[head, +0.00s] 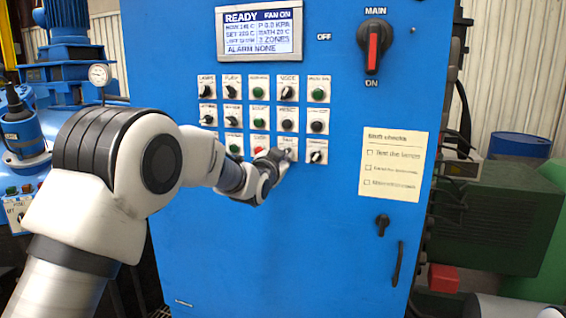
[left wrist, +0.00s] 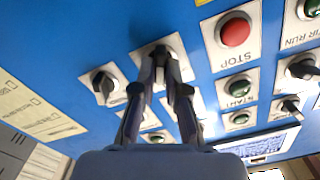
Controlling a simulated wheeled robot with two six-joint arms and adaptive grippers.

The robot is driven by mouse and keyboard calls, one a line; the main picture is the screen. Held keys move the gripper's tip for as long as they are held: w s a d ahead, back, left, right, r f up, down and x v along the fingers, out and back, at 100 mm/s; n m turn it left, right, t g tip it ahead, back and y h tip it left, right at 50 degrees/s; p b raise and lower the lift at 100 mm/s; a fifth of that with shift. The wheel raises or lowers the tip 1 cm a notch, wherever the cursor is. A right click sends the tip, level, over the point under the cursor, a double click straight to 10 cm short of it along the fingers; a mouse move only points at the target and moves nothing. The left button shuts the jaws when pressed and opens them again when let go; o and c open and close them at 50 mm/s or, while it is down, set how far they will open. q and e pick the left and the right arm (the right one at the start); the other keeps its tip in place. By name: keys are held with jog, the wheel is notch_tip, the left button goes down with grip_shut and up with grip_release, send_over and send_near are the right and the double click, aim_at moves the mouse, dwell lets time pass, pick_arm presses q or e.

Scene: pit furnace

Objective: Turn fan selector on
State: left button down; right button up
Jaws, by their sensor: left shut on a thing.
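The fan selector (left wrist: 160,50) is a dark knob on a pale plate in the lower rows of the blue cabinet's controls. In the head view its plate (head: 288,142) is partly covered by my gripper, and its label is too small to read surely. My left gripper (head: 281,156) is at this selector, and in the left wrist view its two fingers (left wrist: 162,75) are closed on the knob from both sides. The display (head: 262,31) reads READY and FAN ON, with ALARM NONE.
A red stop button (left wrist: 235,32) and another black selector (left wrist: 104,84) flank the held knob closely. Several more buttons and selectors fill the panel. A red main switch (head: 373,48), a checklist (head: 393,164) and a door handle (head: 397,264) are to the right.

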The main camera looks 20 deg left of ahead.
pick_arm(q)
jog(key=shift+m, duration=0.4)
jog(key=c, duration=1.2)
grip_release()
jog(key=shift+s, duration=0.15)
jog(key=s, duration=1.1)
jog(key=shift+s+a, duration=0.2)
jog(key=shift+s, duration=0.15)
